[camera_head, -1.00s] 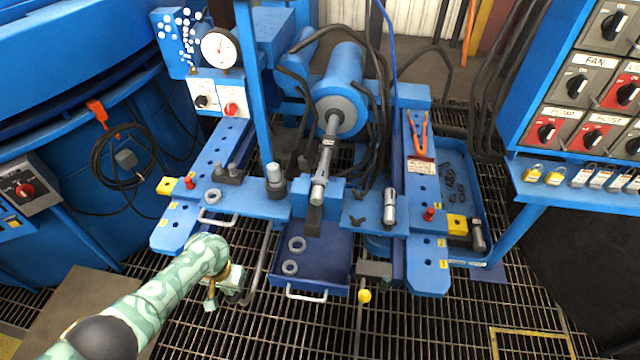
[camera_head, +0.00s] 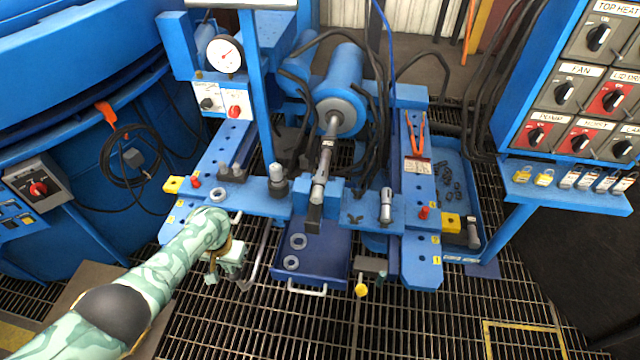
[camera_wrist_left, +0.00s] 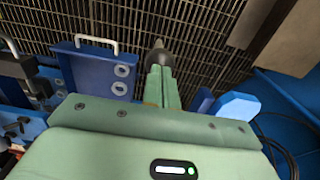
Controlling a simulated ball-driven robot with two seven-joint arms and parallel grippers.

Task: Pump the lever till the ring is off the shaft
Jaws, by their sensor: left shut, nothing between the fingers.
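My left gripper (camera_head: 212,279) is shut and empty, low at the left of the blue press frame (camera_head: 258,203). The left wrist view shows its closed green fingers (camera_wrist_left: 160,88), with a dark rounded end, perhaps the lever's grip, just beyond the tips; contact is unclear. A dark bar that looks like the lever (camera_head: 259,257) slants down from the frame, just right of the gripper. The grey shaft (camera_head: 326,160) runs forward from the blue motor-like cylinder (camera_head: 343,82). A grey collar (camera_head: 341,113), possibly the ring, sits around it against the cylinder. My right gripper is not in view.
A blue tray (camera_head: 328,262) with two loose grey rings lies below the shaft. A pressure gauge (camera_head: 225,54) stands at the upper left. A yellow knob (camera_head: 361,290) sits low, right of the tray. The switch panel (camera_head: 575,100) is at the right. Open grating lies in front.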

